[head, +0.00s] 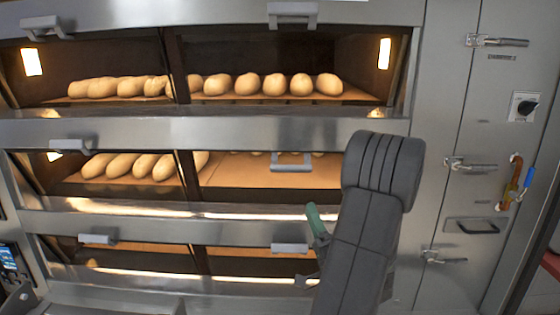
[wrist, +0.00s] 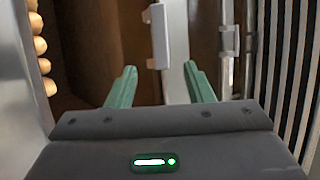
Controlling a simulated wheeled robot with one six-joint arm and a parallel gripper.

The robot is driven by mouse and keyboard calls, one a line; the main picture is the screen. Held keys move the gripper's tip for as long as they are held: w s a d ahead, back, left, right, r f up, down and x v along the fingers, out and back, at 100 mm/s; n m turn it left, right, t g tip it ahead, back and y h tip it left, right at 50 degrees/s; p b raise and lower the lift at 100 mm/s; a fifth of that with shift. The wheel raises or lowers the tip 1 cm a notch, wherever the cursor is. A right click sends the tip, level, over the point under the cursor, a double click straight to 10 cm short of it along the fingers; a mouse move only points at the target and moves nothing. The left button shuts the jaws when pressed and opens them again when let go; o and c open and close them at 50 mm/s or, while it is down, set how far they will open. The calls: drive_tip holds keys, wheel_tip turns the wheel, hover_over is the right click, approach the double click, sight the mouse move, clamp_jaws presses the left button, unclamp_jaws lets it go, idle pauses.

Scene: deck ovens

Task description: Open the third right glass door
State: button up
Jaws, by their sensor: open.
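The third right glass door (head: 240,262) is in the bottom visible row in the head view and looks closed. Its pale bar handle (head: 289,248) is on the door's upper edge. In the wrist view this handle (wrist: 158,35) is ahead, between the lines of the two green fingers, seemingly just beyond the fingertips. My gripper (head: 308,245) is open and empty, beside the handle at its right in the head view. Its spread fingers also show in the wrist view (wrist: 158,69). My arm hides the right part of the door.
Above are the second right door's handle (head: 291,162) and the top right handle (head: 293,10). Bread loaves (head: 270,84) lie on the upper decks. A steel panel with latches (head: 470,164) and a black knob (head: 525,107) stands at right.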

sight(293, 171)
drive_tip(key=p+x, duration=0.4)
drive_tip(key=x, duration=0.9)
drive_tip(key=shift+w+r, duration=0.15)
drive_tip(key=shift+w, duration=0.1)
clamp_jaws()
